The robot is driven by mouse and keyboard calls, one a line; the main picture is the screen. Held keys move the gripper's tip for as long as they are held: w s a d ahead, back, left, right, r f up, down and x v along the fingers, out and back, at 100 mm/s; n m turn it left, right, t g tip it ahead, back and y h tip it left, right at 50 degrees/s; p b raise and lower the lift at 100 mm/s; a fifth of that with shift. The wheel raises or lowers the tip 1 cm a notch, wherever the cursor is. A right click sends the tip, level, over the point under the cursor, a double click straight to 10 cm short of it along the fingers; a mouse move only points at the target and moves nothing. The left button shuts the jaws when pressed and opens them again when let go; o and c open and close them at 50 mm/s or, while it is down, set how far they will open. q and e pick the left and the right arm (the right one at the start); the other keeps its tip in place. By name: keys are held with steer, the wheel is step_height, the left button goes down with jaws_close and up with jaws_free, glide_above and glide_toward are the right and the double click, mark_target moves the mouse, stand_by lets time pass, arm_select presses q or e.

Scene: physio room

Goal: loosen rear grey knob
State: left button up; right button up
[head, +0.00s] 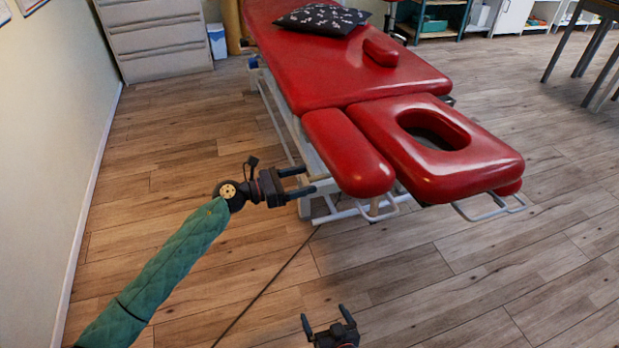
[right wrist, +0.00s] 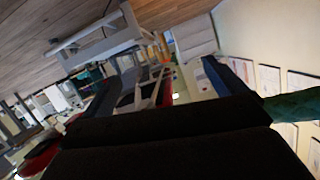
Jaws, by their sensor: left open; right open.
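The red treatment table (head: 330,80) stands in the head view with a headrest (head: 470,165) that has an oval face hole. A red armrest pad (head: 345,155) sits at its near left side. I cannot make out a grey knob in either view. My left gripper (head: 309,179) is open and empty, just left of the armrest pad, with its fingers pointing right towards the white frame. My right gripper (head: 324,314) is open and empty, low over the floor at the bottom edge. In the right wrist view, dark gripper parts hide much of the scene.
A black patterned pillow (head: 320,19) and a small red pad (head: 381,52) lie on the table. White metal loops (head: 490,208) stick out below the headrest. A grey drawer cabinet (head: 155,38) stands at the back left. The wooden floor (head: 450,290) in front is clear.

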mark_target(319, 178)
arm_select(q)
steer(key=shift+x, duration=1.25)
arm_select(e)
steer(key=shift+s+f+g, duration=0.3)
steer(key=shift+f, duration=0.4)
arm_select(q)
steer(key=shift+c, duration=0.4)
